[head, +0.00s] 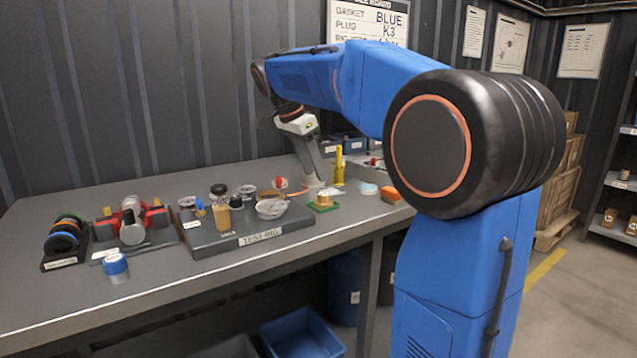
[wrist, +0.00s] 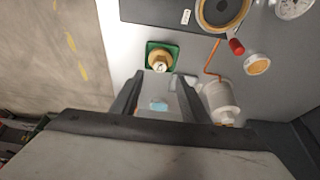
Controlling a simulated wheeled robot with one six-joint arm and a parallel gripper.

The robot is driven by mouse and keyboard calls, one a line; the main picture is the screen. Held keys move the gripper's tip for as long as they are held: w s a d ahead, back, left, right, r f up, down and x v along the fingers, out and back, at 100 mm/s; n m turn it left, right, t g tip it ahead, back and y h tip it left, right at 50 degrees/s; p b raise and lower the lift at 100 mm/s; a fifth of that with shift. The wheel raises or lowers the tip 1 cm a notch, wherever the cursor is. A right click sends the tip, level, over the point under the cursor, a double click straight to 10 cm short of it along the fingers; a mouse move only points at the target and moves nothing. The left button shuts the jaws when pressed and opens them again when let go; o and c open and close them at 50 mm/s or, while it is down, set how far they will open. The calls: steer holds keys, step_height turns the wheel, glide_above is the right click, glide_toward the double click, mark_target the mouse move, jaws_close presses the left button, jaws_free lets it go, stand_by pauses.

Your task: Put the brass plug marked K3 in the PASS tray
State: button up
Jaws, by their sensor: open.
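A brass plug (head: 323,199) sits in a small green square tray (head: 312,207) near the bench's front edge, right of the test rig. In the wrist view the plug (wrist: 159,56) stands inside the green tray (wrist: 149,47), just beyond my fingertips. A small dark mark shows on its pale top, too small to read. No PASS lettering is readable on the tray. My gripper (wrist: 160,78) is open, with nothing held between its fingers. In the head view my gripper (head: 316,178) points down over the bench, behind the green tray and apart from it.
The test rig plate (head: 210,240) carries a bottle, a dish and fittings. A white cylinder (wrist: 221,100) stands close to my right finger. A yellow cylinder (head: 339,166) and an orange block (head: 391,194) are nearby. The wall board (head: 368,22) reads BLUE and K3.

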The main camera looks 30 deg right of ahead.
steer(key=shift+v, duration=2.55)
steer(key=s+a+f+n+t+y, duration=0.1)
steer(key=s+a+f+n, duration=0.2)
steer(key=s+f+n, duration=0.3)
steer(key=s+a+f+n+t+y, duration=0.2)
steer(key=s+a+f+n, duration=0.2)
steer(key=s+f, duration=0.9)
steer(key=s+a+f+n+t+y, duration=0.1)
steer(key=s+a+f+n, duration=0.2)
steer(key=s+f+n, duration=0.4)
steer(key=s+f, duration=0.3)
steer(key=s, duration=0.1)
steer(key=shift+a+n+t+y, duration=0.2)
steer(key=shift+n+t+y, duration=0.1)
